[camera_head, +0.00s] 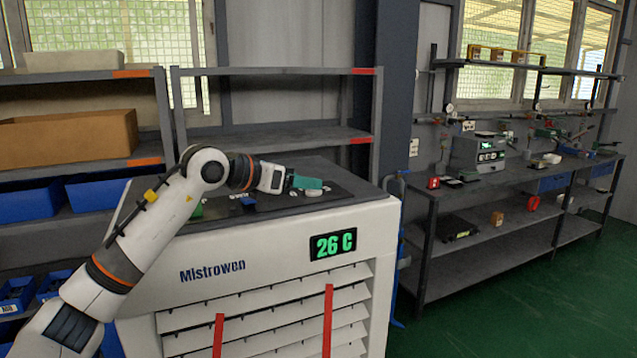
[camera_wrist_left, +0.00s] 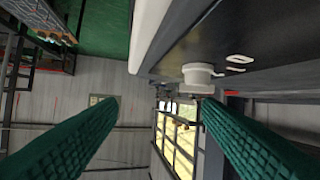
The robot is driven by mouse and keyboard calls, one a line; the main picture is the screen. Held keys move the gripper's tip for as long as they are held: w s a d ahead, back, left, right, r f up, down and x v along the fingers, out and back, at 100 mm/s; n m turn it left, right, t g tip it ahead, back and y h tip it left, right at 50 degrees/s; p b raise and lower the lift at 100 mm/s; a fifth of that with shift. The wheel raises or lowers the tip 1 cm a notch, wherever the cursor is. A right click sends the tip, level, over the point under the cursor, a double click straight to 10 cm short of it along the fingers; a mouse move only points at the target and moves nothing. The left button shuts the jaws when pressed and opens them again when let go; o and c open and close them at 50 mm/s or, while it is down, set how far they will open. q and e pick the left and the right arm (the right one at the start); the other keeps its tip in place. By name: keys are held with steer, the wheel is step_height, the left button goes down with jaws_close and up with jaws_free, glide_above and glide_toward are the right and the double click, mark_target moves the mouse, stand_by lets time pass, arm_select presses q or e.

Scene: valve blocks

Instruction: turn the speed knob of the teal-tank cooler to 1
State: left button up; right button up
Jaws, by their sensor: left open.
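The cooler (camera_head: 285,219) is a white cabinet marked "Mistrowen", with a dark top panel and a green "26 C" display (camera_head: 333,244). No teal tank shows. A round white knob (camera_head: 313,191) stands on the right part of the top panel. It also shows in the left wrist view (camera_wrist_left: 198,76), beyond the fingertips and nearer the right-hand finger, with white marks beside it. My left gripper (camera_head: 306,183) has green fingers and is at the knob in the head view. In the wrist view its fingers (camera_wrist_left: 159,104) are wide apart with nothing between them. The knob's setting cannot be read.
A green part (camera_head: 197,211) sits on the panel beside my left arm. Shelves with blue bins (camera_head: 95,190) and a cardboard box (camera_head: 70,141) stand behind at left. A workbench (camera_head: 490,190) with tools is at right. Green floor (camera_head: 510,315) is open at front right.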

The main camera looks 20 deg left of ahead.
arm_select(q)
steer(key=a+y, duration=0.1)
steer(key=a, duration=0.1)
steer(key=a+r, duration=0.1)
steer(key=shift+s+a+r+n+y, duration=0.1)
steer(key=shift+a+n+y, duration=0.2)
steer(key=shift+a+y, duration=0.1)
steer(key=p+x, duration=0.4)
steer(key=x, duration=0.7)
steer(key=shift+w+d+f+p, duration=0.25)
steer(key=shift+w+f+p, duration=0.05)
steer(key=shift+w, duration=0.15)
steer(key=c, duration=1)
